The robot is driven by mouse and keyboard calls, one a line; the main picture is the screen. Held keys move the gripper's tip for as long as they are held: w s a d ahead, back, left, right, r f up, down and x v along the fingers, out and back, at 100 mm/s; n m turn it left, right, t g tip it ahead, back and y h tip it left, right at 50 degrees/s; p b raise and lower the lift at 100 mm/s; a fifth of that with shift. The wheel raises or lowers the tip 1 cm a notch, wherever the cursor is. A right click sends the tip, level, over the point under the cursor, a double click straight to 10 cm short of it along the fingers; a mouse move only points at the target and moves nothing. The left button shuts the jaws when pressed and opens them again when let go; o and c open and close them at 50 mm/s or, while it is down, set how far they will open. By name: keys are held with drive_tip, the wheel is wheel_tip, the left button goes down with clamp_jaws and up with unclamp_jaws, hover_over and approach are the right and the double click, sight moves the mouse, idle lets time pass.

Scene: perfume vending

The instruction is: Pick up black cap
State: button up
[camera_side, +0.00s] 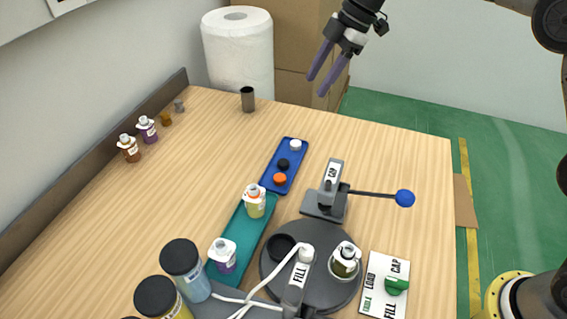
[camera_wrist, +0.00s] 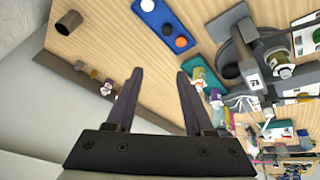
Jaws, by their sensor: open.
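The black cap (camera_side: 284,164) lies on a blue tray (camera_side: 270,181), between a white cap (camera_side: 295,145) and an orange cap (camera_side: 280,179). In the wrist view the black cap (camera_wrist: 167,29) shows in the same row on the blue tray (camera_wrist: 191,42), past my fingertips. My gripper (camera_side: 316,86) is open and empty, high above the far end of the table. It is well apart from the tray. Its two purple-grey fingers (camera_wrist: 159,74) point towards the table in the wrist view.
A dark cup (camera_side: 247,99) and a paper towel roll (camera_side: 238,50) stand at the back. The capping press with a blue-knobbed lever (camera_side: 404,198) stands right of the tray. A teal tray (camera_side: 239,242) holds bottles in front. The table left of the trays is mostly clear.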

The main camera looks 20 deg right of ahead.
drive_tip(key=g, duration=0.2)
approach(284, 162)
drive_tip(key=shift+s+a+f, duration=0.3)
drive_tip(key=shift+a+f, duration=0.35)
drive_tip(key=shift+w+d+x, duration=0.1)
drive_tip(key=shift+w+x, duration=0.05)
drive_tip(key=shift+x, duration=1.45)
drive_tip(key=shift+w+d+x, duration=0.1)
drive_tip(key=shift+d+x, duration=0.05)
drive_tip(key=shift+x, duration=1.45)
drive_tip(key=shift+f, duration=0.1)
clamp_jaws()
